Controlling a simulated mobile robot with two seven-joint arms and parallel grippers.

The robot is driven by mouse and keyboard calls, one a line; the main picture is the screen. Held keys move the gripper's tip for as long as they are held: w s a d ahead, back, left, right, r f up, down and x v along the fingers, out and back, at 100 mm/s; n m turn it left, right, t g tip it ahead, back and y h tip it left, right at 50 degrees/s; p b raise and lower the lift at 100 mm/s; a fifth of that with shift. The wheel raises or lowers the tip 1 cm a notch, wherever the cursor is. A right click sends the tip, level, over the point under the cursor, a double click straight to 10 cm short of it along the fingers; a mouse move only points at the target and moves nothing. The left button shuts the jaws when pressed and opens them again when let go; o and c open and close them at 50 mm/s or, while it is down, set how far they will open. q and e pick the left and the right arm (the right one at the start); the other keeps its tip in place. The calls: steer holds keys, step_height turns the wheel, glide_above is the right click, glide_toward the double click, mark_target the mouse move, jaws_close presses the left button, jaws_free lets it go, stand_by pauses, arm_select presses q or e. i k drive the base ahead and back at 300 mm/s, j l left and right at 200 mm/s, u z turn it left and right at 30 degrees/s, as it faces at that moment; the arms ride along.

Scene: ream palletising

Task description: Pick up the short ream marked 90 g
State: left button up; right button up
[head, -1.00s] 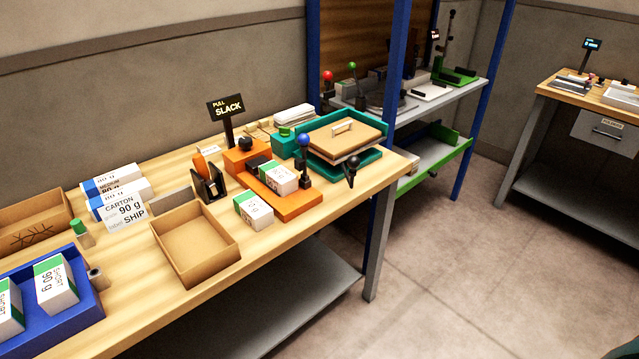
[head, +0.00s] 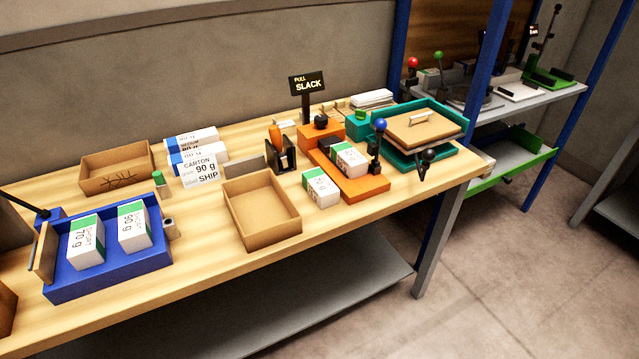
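A short ream marked 90 g (head: 134,227), white with a green band, lies in the right part of the blue tray (head: 115,284) at the left of the bench. Beside it on the left in the same tray lies a similar short ream marked 70 g (head: 87,243). Another white ream with a green band (head: 321,188) lies on the bench by the orange device, and one more (head: 349,160) lies on that device; their print is too small to read surely. Neither of my grippers is in view.
An open, empty cardboard carton (head: 262,213) stands mid-bench, behind it a card reading "CARTON 90 g SHIP" (head: 200,171) and blue-banded reams (head: 193,146). A small green-capped bottle (head: 160,182) stands behind the blue tray. The orange device (head: 362,187) and teal tray (head: 452,122) are at right.

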mark_target(134, 225)
steer(key=u, duration=1.3)
